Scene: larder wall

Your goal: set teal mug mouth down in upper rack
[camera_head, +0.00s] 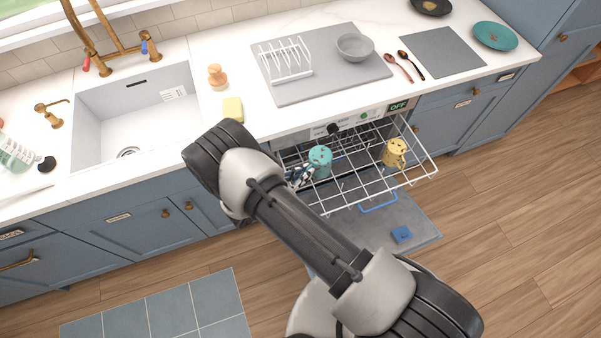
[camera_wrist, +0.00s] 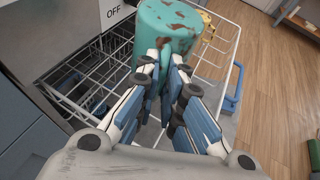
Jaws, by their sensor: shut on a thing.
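The teal mug (camera_head: 321,164) is at the left part of the pulled-out upper rack (camera_head: 376,193). In the wrist view the teal mug (camera_wrist: 166,22) shows a closed, brown-stained end facing up, so its mouth points down. My gripper (camera_head: 303,174) reaches it from the left; in the wrist view my gripper (camera_wrist: 165,66) has its blue-padded fingers shut on the mug's near side. The fingers hide part of the mug's lower side. I cannot tell whether its rim touches the rack wires.
A yellow mug (camera_head: 394,153) stands in the rack to the right, also in the wrist view (camera_wrist: 207,27). The dishwasher door (camera_head: 420,232) hangs open below, with a blue block (camera_head: 402,234) on it. Above, the counter holds a drying mat (camera_head: 320,88) and grey bowl (camera_head: 355,46). The rack between the mugs is free.

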